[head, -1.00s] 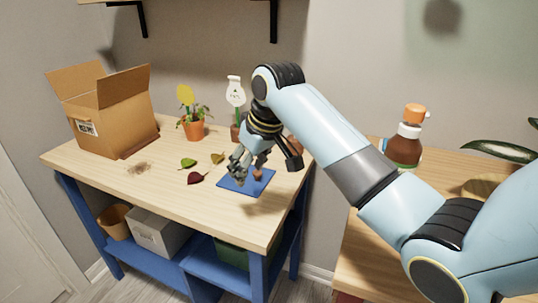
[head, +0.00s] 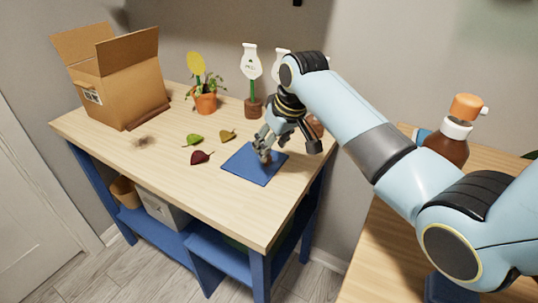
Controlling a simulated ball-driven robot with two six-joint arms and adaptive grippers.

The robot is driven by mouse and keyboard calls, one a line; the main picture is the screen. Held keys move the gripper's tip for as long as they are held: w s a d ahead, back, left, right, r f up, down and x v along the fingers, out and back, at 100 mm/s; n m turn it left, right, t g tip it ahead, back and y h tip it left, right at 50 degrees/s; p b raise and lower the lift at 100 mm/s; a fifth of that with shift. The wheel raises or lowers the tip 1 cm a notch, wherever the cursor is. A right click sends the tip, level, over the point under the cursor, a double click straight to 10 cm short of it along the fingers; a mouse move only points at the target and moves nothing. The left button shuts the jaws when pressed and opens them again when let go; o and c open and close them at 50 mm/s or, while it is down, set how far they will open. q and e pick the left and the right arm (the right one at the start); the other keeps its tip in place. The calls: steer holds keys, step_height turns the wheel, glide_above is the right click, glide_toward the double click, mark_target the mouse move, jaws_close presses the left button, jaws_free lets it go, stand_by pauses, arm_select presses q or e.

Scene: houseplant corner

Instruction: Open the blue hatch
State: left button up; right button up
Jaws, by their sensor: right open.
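A flat blue square (head: 248,168) lies on the wooden table near its right front edge. I cannot tell whether it is the hatch or a mat. No other clear hatch shows. My right gripper (head: 272,150) points down over the far part of the blue square, its fingers apart. It hides part of the square, and I cannot tell whether the fingertips touch it. My left gripper is out of view.
On the table stand an open cardboard box (head: 130,85), a potted plant (head: 205,103) and a brown pot with a white tag (head: 253,108). Several leaves (head: 200,158) lie left of the square. A bottle (head: 448,148) stands on the right table.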

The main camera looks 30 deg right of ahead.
mark_target(255, 157)
steer(key=x, duration=0.4)
steer(key=shift+f+b, duration=0.1)
steer(key=shift+b, duration=0.2)
jaws_close()
